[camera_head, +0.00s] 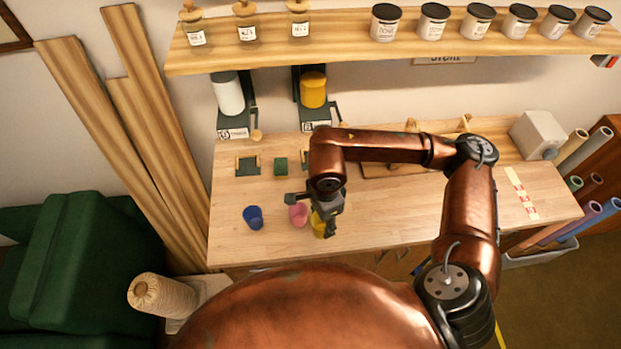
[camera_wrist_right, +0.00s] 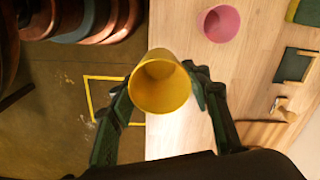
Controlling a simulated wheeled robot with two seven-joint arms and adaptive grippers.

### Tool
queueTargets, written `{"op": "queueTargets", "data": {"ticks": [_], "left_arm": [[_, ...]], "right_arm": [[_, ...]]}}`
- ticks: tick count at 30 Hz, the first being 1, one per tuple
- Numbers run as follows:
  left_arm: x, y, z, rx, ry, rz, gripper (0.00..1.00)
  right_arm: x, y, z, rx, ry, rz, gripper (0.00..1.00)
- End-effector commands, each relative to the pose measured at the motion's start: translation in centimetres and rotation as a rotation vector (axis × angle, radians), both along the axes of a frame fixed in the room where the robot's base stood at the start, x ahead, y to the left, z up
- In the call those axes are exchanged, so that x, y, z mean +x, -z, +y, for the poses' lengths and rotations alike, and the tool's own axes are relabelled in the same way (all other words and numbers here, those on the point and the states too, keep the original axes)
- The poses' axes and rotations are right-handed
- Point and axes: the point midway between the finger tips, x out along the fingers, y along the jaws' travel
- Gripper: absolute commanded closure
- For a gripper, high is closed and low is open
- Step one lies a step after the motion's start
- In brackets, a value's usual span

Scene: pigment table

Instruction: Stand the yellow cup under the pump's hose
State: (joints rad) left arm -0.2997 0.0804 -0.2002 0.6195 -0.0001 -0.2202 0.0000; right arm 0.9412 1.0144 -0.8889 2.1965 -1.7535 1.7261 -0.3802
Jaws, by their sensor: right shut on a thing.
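The yellow cup (camera_head: 318,226) is at the table's front edge, partly hidden by my right gripper (camera_head: 328,222). In the right wrist view the gripper's fingers (camera_wrist_right: 160,90) are shut on both sides of the yellow cup (camera_wrist_right: 160,85), and its open mouth faces the camera. I cannot tell whether its base touches the table. Two dark stands at the back of the table carry a white canister (camera_head: 228,92) and a yellow canister (camera_head: 313,90). I cannot make out a hose or tell which device is the pump. My left gripper is not in view.
A pink cup (camera_head: 298,214) stands close left of the yellow cup, and a blue cup (camera_head: 253,217) farther left. A shelf (camera_head: 350,48) with jars overhangs the back. The table's right front is fairly clear.

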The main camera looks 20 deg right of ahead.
Motion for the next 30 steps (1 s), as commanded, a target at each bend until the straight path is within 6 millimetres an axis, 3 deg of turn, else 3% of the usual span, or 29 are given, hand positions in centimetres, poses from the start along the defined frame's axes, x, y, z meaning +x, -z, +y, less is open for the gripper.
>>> {"op": "queueTargets", "data": {"ticks": [6,11,30], "left_arm": [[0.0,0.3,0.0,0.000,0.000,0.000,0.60],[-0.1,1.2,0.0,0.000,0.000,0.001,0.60],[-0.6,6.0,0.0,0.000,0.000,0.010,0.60]], "right_arm": [[0.0,0.0,0.1,-0.001,-0.031,0.000,0.78],[0.8,0.9,-0.3,-0.001,-0.189,0.001,0.78],[6.1,5.3,-3.3,-0.001,-1.236,0.001,0.78]]}}
